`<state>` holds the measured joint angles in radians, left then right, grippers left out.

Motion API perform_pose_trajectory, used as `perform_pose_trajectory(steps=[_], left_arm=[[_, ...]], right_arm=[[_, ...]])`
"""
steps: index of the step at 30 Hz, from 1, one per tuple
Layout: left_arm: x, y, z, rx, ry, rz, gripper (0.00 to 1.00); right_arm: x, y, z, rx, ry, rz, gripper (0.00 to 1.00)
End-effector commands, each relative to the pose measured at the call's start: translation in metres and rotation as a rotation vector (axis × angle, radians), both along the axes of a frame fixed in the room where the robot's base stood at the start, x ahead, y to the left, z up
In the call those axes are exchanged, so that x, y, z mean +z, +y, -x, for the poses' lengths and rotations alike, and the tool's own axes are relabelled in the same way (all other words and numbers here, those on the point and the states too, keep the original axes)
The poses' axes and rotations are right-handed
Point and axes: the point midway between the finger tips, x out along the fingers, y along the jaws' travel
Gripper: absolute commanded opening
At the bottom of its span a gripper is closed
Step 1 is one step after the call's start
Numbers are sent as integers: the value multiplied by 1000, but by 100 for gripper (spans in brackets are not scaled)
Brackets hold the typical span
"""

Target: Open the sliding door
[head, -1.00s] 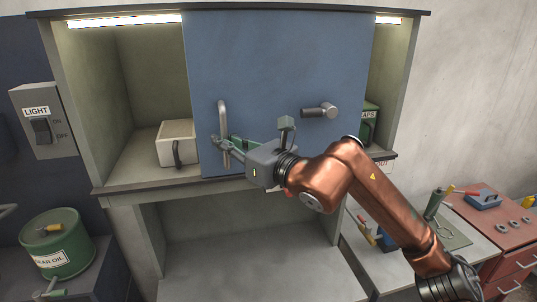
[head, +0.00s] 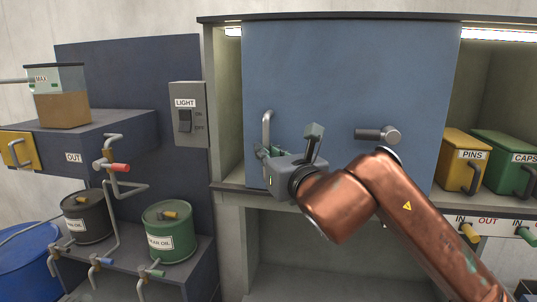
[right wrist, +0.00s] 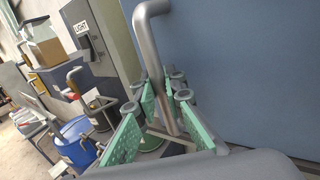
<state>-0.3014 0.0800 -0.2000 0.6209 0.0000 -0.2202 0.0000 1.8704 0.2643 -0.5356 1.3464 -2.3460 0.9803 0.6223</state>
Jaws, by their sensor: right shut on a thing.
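The blue sliding door (head: 340,75) covers the left and middle of the wall cabinet, with only a narrow gap at its left edge. Its vertical grey bar handle (head: 267,125) is on the door's left side. My right gripper (head: 264,158) is shut on the lower part of this handle. In the right wrist view the bent handle (right wrist: 149,50) runs down between the green finger pads, and the door (right wrist: 240,70) fills the right side. My left gripper is in neither view.
The open right side holds a yellow PINS box (head: 462,145) and a green CAPS box (head: 505,150). A light switch (head: 186,120) is left of the cabinet, with pipes and a green drum (head: 170,235) further left.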

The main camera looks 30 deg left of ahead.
Motion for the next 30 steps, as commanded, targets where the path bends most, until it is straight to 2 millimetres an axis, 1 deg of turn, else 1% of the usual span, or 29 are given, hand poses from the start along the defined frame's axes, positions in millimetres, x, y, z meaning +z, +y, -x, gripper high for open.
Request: perform_pose_trajectory(steps=[6, 7, 12, 15, 24, 26, 30], left_arm=[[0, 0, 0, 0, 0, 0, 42], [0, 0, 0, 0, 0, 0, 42], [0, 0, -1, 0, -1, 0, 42], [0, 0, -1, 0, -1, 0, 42], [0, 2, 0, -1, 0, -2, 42], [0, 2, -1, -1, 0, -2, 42], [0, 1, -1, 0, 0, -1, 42]], right_arm=[[0, 1, 1, 2, 1, 2, 0], [0, 1, 1, 2, 1, 2, 11], [0, 0, 0, 1, 1, 1, 23], [0, 0, 0, 1, 0, 0, 28], [0, -2, 1, 1, -1, -1, 28], [1, -6, 4, 1, -1, -2, 28], [1, -24, 18, 1, -4, 0, 28]])
